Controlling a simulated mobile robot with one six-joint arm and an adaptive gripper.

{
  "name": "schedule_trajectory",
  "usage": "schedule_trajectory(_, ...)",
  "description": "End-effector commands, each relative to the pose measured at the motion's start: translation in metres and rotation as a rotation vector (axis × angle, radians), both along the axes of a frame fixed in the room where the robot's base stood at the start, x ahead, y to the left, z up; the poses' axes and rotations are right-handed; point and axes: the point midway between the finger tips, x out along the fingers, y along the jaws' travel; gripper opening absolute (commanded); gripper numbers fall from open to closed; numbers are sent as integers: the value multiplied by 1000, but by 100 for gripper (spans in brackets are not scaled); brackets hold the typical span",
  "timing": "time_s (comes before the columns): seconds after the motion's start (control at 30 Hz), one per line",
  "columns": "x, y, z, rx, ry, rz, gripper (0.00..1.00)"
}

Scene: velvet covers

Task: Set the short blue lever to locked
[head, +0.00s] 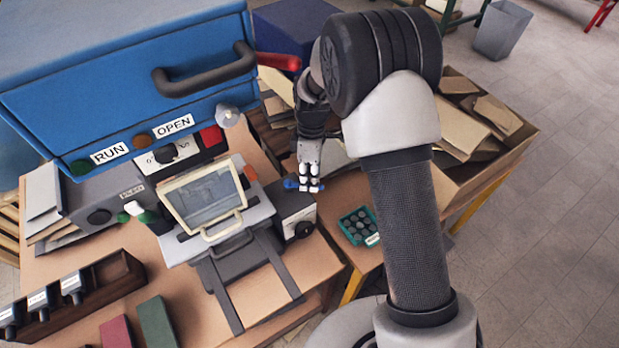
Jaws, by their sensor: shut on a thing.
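The short blue lever (291,184) shows as a small blue tip at the left of my gripper (304,184), near the right side of the table. My gripper points down and is shut on the blue lever. The fingers hide most of the lever. The lever sits by a grey box (292,212) with a dark round knob on its front. No locked marking can be read at this size, so I cannot tell the lever's setting.
A blue cabinet (120,75) with RUN and OPEN labels overhangs the table at the left. A screened device (205,197) stands left of my gripper. A red handle (278,61) juts out behind. A green tray (360,226) and a cardboard-filled box (510,150) lie right.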

Motion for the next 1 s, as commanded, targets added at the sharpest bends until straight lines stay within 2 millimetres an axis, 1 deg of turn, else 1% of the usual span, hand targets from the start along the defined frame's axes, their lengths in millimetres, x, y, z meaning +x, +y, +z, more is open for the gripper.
schedule_trajectory(0.13,1,0,0,0,-3,6,0)
schedule_trajectory(0.17,1,0,0,0,-3,6,16)
schedule_trajectory(0.43,0,0,0,0,-2,3,34)
schedule_trajectory(0.77,1,0,1,0,-2,1,35)
schedule_trajectory(0.87,3,0,9,0,-4,1,35)
schedule_trajectory(0.97,6,-1,24,1,-6,1,35)
schedule_trajectory(1.0,7,-1,32,1,-6,1,35)
